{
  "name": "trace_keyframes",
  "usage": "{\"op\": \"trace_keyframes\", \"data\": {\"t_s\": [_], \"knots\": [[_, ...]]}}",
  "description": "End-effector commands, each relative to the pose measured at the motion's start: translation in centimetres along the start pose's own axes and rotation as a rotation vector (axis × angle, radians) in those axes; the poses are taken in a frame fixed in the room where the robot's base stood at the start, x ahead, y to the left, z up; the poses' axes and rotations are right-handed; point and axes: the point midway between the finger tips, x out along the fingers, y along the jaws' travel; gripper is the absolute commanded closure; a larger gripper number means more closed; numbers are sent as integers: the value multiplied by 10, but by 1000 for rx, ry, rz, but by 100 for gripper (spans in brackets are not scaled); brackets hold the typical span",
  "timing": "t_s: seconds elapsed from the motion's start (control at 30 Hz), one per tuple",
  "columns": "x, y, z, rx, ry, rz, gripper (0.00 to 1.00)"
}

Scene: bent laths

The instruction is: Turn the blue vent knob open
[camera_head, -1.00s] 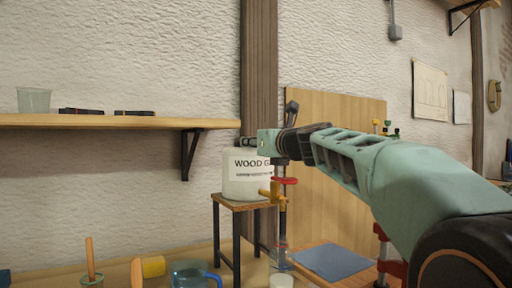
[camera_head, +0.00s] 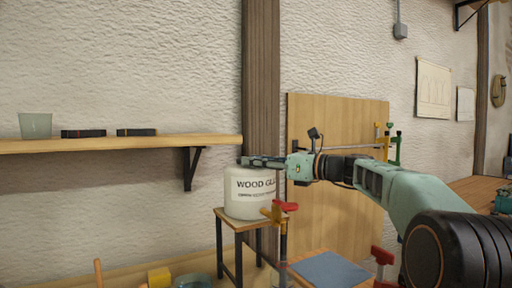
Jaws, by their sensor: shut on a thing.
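A white jug labelled "WOOD GL…" (camera_head: 248,197) stands upright on a small wooden stand (camera_head: 226,216) with dark legs. My gripper (camera_head: 256,161) reaches in from the right, level, with its fingers at the jug's top. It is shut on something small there. No blue knob shows; the fingers hide the thing they hold, which by its place is the vent knob. How far it is turned cannot be seen.
An upright clamp with orange and red parts (camera_head: 283,208) stands right beside the jug. A wooden shelf (camera_head: 110,144) juts from the wall at left. A plywood panel (camera_head: 325,225) stands behind my arm. A blue-grey mat (camera_head: 328,270) lies at lower right.

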Motion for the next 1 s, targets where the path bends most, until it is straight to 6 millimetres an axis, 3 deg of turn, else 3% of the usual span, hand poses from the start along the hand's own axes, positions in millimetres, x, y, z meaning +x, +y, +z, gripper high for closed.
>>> {"op": "trace_keyframes", "data": {"t_s": [0.17, 1.0], "knots": [[0, -1, 7, 4, 1, 76, 98], [1, 1, 0, 1, 2, 294, 98]]}}
